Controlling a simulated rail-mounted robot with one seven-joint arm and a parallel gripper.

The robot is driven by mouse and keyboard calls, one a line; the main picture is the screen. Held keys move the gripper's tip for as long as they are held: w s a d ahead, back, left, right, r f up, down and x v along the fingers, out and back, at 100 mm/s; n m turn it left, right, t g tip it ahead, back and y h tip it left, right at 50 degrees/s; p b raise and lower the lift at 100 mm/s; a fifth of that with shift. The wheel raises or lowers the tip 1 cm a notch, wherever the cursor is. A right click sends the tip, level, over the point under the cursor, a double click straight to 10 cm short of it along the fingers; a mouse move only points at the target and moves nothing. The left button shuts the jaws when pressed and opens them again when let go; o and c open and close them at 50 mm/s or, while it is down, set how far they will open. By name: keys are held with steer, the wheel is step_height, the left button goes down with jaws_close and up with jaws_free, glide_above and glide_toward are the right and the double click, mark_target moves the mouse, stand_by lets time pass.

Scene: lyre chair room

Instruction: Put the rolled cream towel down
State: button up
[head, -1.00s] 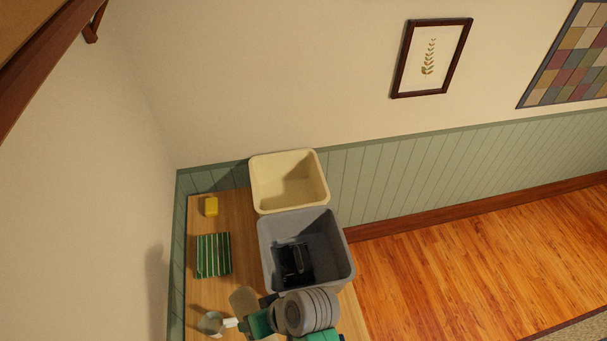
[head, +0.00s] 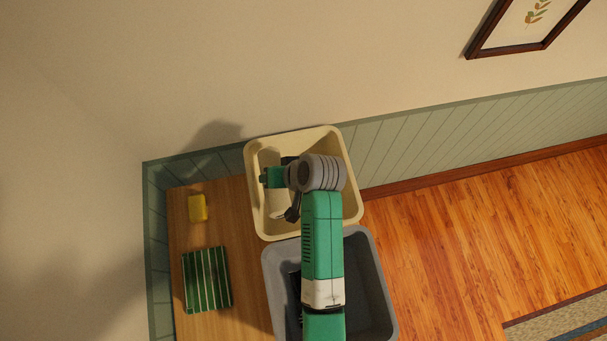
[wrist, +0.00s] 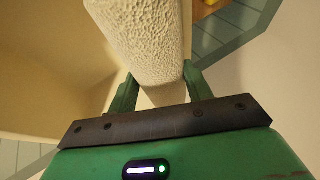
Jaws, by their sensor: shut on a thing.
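The rolled cream towel (wrist: 140,40) is a thick, rough-textured roll in the wrist view. My gripper (wrist: 158,74) is shut on it, with one green finger on each side. One end of the roll lies near the palm and the rest runs away from it. In the head view the end of my arm is over the cream bin (head: 256,202) in the corner by the wall. I cannot make out the towel clearly there, cream against cream. Whether it touches the bin cannot be told.
A grey bin (head: 382,300) stands in front of the cream one, under my forearm, with a dark thing inside. On the wooden table (head: 235,225) to the left are a yellow block (head: 198,207) and a green striped cloth (head: 207,280). The panelled wall is close behind.

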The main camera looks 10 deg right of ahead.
steer(key=shift+w+f, duration=0.3)
steer(key=shift+f, duration=0.05)
step_height(320, 180, down, 10)
steer(key=shift+s+r, duration=0.1)
